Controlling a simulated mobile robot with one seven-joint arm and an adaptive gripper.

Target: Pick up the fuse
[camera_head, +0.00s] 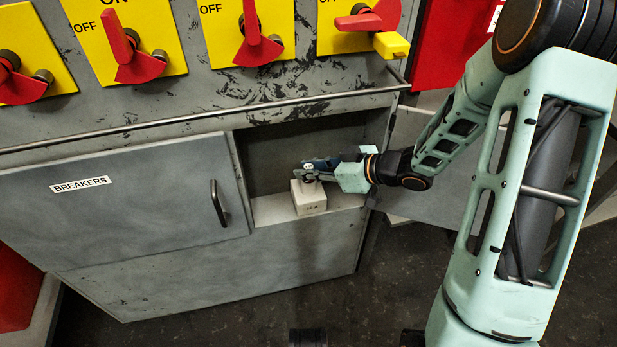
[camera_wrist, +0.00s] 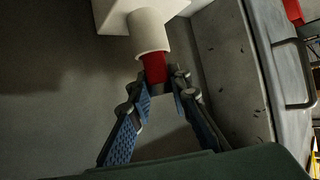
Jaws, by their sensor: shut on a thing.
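The fuse (camera_wrist: 154,66) shows in the wrist view as a red cylinder with a white collar, upper middle. My gripper (camera_wrist: 160,84) is shut on its red part, one blue-padded finger on each side. The white collar meets or lies in front of a white block (camera_wrist: 113,14); I cannot tell whether they are joined. In the head view my gripper (camera_head: 312,171) is inside the open cabinet compartment, at the top of the small white block with dark lettering. There the fuse is mostly hidden by the gripper.
The compartment's shelf (camera_head: 267,212) holds the white block, with walls close around it. A sliding-type door (camera_head: 130,205) labelled BREAKERS, with a dark handle (camera_head: 218,203), is at left. Above are a metal rail (camera_head: 180,121) and several red switches on yellow plates.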

